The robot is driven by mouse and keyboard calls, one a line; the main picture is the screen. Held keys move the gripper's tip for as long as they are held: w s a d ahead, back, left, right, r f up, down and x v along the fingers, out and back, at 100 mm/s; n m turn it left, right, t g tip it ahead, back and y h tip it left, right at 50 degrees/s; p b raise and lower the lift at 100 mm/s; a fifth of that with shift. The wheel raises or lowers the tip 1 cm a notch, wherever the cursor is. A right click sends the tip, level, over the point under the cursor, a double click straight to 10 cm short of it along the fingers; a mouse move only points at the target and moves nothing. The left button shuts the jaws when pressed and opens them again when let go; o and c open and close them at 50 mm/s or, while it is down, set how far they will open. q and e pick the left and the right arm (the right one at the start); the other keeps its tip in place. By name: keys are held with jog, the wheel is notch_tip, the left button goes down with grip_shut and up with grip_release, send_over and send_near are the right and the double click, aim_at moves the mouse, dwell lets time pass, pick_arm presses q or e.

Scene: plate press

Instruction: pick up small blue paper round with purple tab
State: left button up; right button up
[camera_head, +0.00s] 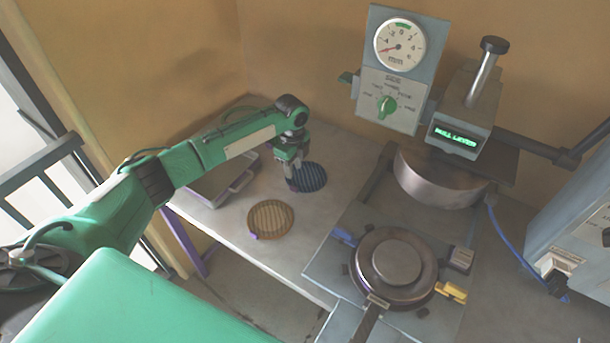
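The small blue paper round (312,177) lies on the pale table, dark blue with ribs across it. My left gripper (292,185) points down at its left edge, with its fingertips close to or touching that edge. A small purplish patch shows at the fingertips, but I cannot tell whether it is the round's tab. The gap between the fingers is too small to read, so I cannot tell whether they hold anything. My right gripper is not in view.
A tan ribbed round (271,218) with a purple tab lies nearer on the table (225,222). A grey tray (222,180) is left of the rounds, under my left arm. The press (389,265) with a round plate, blue and yellow clips stands to the right, a gauge panel (394,75) behind it.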

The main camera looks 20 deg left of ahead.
aim_at(294, 191)
pick_arm(q)
notch_tip(294, 191, down, 2)
jog(key=shift+f, duration=0.35)
jog(key=shift+f+p, duration=0.3)
jog(key=shift+p, duration=0.1)
notch_tip(294, 191, down, 4)
jog(key=shift+s+r+p, duration=0.1)
jog(key=shift+r+p, duration=0.1)
jog(key=shift+p, duration=0.5)
jog(key=shift+f, duration=0.55)
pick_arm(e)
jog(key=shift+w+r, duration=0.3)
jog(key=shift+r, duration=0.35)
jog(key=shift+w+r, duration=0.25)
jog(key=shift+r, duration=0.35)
pick_arm(q)
grip_shut()
